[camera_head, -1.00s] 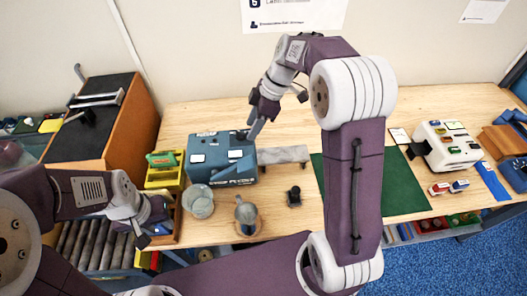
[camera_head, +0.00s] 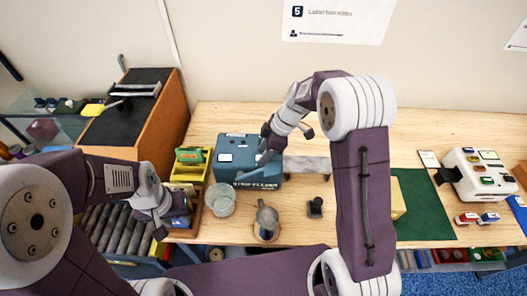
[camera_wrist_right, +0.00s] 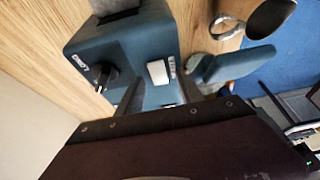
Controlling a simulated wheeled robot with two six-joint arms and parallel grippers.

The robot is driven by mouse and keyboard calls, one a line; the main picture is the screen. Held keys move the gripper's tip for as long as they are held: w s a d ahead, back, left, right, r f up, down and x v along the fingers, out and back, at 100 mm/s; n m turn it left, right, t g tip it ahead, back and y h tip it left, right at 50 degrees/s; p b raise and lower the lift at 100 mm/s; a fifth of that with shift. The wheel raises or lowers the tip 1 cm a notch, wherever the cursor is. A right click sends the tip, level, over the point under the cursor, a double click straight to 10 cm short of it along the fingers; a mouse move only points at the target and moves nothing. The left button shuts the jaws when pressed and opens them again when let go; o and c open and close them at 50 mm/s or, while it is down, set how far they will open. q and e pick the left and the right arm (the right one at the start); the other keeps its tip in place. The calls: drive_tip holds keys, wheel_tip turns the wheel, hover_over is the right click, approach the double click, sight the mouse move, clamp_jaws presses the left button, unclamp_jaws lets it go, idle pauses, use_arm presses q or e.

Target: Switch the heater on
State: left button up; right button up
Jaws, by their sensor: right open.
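The heater appears to be the blue box (camera_head: 232,172) on the bench, with lettering on its front and white patches on top. In the right wrist view the blue box (camera_wrist_right: 125,40) shows a black knob (camera_wrist_right: 103,76) and a white rocker-like switch (camera_wrist_right: 158,72). My right gripper (camera_head: 264,156) is over the right part of the box. In the wrist view its fingers (camera_wrist_right: 160,98) are apart, with the white switch between and beyond them. I cannot tell if they touch the box. My left gripper (camera_head: 160,230) hangs at the bench's left front; its jaws are unclear.
A green mat (camera_head: 425,210) and a white device (camera_head: 485,170) lie right.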

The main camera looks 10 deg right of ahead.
drive_tip(key=shift+d, duration=0.1)
drive_tip(key=shift+d, duration=0.1)
drive_tip(key=shift+c, duration=1.2)
clamp_jaws()
drive_tip(key=b, duration=0.3)
drive_tip(key=f+y+b, duration=0.1)
drive_tip(key=b, duration=0.2)
drive_tip(key=shift+d, duration=0.2)
drive_tip(key=shift+r+y+b, duration=0.2)
drive_tip(key=shift+y+b, duration=0.1)
drive_tip(key=shift+b, duration=0.1)
drive_tip(key=shift+r, duration=0.3)
